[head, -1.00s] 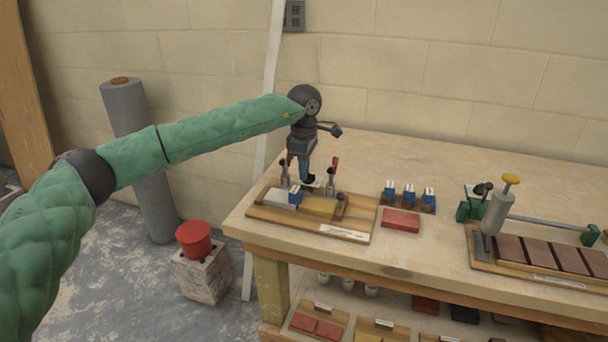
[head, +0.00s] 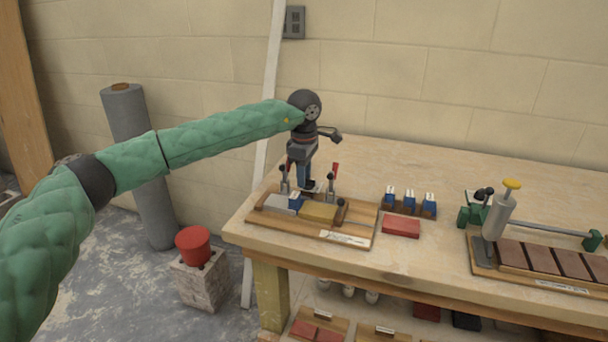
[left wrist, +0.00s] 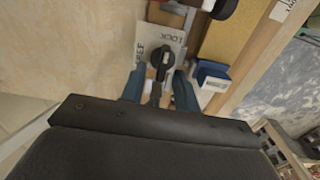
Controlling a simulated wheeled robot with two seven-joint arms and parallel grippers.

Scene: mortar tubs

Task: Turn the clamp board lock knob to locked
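The clamp board (head: 285,228) lies near the left end of the workbench, with upright toggle levers, a blue block and a tan block on it. My left gripper (head: 304,184) points down at the board's back edge and hides the knob in the head view. In the left wrist view, the black lock knob (left wrist: 162,60) sits on a pale plate (left wrist: 150,37) lettered LOCK and FREE. The blue fingers of the left gripper (left wrist: 160,76) are apart, one on each side of the knob. Contact with it cannot be made out. My right gripper is out of view.
Several blue blocks (head: 409,204) and a red block (head: 401,227) lie right of the board. The workbench (head: 400,262) is clear behind. A red tub (head: 193,245) stands on a block at left.

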